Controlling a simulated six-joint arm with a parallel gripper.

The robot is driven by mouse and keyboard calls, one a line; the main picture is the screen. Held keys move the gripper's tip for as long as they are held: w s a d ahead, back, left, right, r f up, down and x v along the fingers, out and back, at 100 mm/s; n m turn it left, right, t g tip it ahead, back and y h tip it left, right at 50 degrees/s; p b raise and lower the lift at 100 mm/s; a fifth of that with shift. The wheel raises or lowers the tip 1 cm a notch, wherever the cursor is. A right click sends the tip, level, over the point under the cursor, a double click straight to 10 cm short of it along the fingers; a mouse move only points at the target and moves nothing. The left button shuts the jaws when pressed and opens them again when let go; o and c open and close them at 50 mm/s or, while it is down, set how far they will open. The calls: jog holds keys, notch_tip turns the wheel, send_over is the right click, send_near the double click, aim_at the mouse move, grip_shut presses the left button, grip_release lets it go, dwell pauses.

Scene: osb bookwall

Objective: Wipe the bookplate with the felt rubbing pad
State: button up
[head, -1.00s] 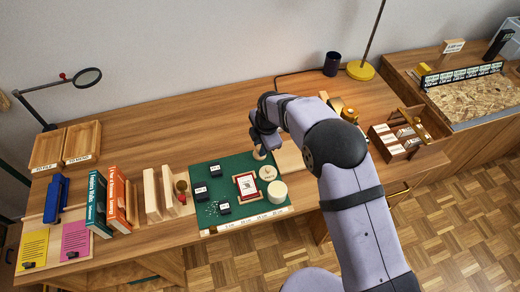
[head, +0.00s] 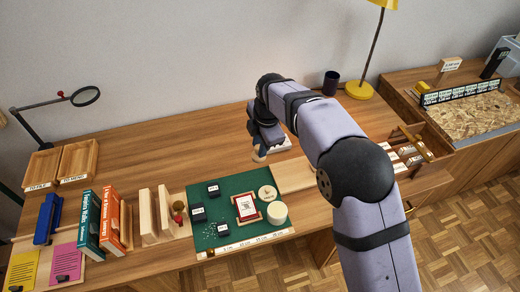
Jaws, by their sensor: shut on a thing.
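The bookplate (head: 246,207) is a small white card with a red border and print, lying on the green mat (head: 228,187). My gripper (head: 260,147) is above the wood just behind the mat's back edge, apart from the bookplate. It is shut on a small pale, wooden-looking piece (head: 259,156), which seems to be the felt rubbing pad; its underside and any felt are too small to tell. The fingers are dark and mostly merge with the wrist.
A round pale disc (head: 267,193) and a cream cylinder (head: 277,213) stand close right of the bookplate. Small dark blocks (head: 198,209) sit to its left. Upright books (head: 108,218) and boards are farther left. The desk behind the mat is largely clear.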

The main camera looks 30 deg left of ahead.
jog(key=shift+o, duration=0.5)
jog(key=shift+s+a+r, duration=0.15)
jog(key=shift+s+a, duration=0.05)
jog(key=shift+a, duration=0.05)
jog(key=s+a+r+n+p, duration=0.25)
jog(key=s+r, duration=0.35)
jog(key=s, duration=0.3)
jog(key=s+d+f+m+t+h, duration=0.1)
jog(key=s+d+f+m, duration=0.1)
jog(key=d+f+m, duration=0.4)
jog(key=shift+d+f+m+h, duration=0.15)
jog(key=shift+d+m+h, duration=0.25)
jog(key=shift+m, duration=2.35)
jog(key=shift+f, duration=0.1)
